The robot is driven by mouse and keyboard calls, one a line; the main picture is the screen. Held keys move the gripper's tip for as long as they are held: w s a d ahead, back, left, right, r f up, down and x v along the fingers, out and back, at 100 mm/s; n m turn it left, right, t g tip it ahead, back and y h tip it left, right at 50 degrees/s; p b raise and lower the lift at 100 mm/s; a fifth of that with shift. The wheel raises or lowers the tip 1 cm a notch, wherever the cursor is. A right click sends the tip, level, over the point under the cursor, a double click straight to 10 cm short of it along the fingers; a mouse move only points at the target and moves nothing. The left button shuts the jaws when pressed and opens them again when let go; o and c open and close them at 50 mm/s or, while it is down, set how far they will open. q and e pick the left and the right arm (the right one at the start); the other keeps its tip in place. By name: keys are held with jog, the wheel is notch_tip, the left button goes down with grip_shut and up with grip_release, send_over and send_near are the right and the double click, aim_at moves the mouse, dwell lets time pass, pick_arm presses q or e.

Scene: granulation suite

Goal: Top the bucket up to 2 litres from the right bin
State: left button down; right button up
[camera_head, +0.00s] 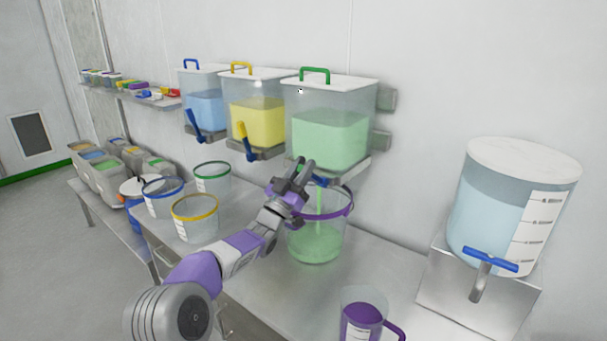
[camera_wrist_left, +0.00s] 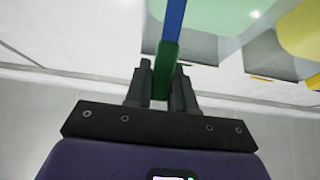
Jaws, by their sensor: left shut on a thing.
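The right bin (camera_head: 330,140) is clear with a white lid and green handle, and is part-filled with green material. A clear bucket with a purple rim (camera_head: 345,210) stands on the bench below it. A thin green stream falls from the bin's outlet into the bucket, and green material (camera_head: 316,243) lies in its lower part. My left gripper (camera_head: 298,172) is in front of the outlet, above the bucket's rim. In the left wrist view its fingers are shut on the green end of the blue tap lever (camera_wrist_left: 166,65). The bucket's level marks are not readable. My right gripper is out of view.
Blue (camera_head: 207,108) and yellow (camera_head: 257,122) bins hang left of the right bin. Blue-rimmed (camera_head: 163,198), yellow-rimmed (camera_head: 195,220) and green-rimmed (camera_head: 212,182) buckets stand at left. A purple jug (camera_head: 362,318) is at the front; a large water tank (camera_head: 505,215) stands at right.

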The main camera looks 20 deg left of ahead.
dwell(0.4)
pick_arm(q)
jog(key=c, duration=1)
grip_release()
jog(key=shift+c, duration=0.2)
jog(key=shift+s+f, duration=0.1)
jog(key=v, duration=0.7)
jog(key=shift+s+f, duration=0.1)
jog(key=shift+s, duration=0.05)
